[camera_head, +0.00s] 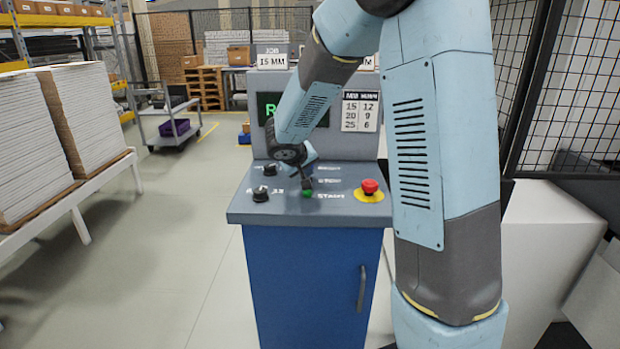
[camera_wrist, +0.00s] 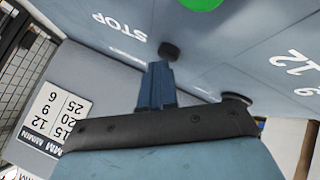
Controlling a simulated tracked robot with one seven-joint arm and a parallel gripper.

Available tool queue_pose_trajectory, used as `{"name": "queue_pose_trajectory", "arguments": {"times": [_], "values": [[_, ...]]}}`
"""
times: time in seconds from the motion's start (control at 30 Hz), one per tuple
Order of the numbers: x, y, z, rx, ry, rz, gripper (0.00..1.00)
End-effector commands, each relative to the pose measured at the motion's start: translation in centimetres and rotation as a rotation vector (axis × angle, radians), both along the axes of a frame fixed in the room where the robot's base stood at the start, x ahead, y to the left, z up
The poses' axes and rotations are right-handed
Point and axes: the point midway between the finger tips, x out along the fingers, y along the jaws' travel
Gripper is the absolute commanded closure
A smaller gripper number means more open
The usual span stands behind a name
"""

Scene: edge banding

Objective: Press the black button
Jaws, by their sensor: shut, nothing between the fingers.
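The control panel (camera_head: 335,208) slopes on top of a blue cabinet. In the wrist view, a round black button (camera_wrist: 168,50) sits in line with the STOP label, just beyond my fingertips. My gripper (camera_wrist: 158,66) is shut and empty, its fingers pointing at the panel; I cannot tell whether they touch the button. In the head view my gripper (camera_head: 306,184) is low over the panel, just behind the green button (camera_head: 308,194), and hides the black button there. The green button also shows at the top of the wrist view (camera_wrist: 203,3).
A red emergency knob (camera_head: 370,186) on a yellow base is right of the green button. Black dials (camera_head: 260,194) sit on the panel's left. The upright screen housing (camera_head: 345,145) rises behind. Stacked boards (camera_head: 90,110) stand left, wire fencing (camera_head: 580,90) right.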

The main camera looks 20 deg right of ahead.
Motion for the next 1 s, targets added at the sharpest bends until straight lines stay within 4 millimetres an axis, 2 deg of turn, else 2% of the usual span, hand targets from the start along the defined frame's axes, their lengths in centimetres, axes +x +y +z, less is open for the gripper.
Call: {"name": "queue_pose_trajectory", "arguments": {"times": [0.33,0.7,1.0], "values": [[0.0,0.0,0.2,0.000,0.001,-0.001,1.00],[0.0,0.0,1.8,0.001,0.000,-0.001,1.00],[0.0,0.0,1.8,0.000,0.000,0.000,1.00]]}}
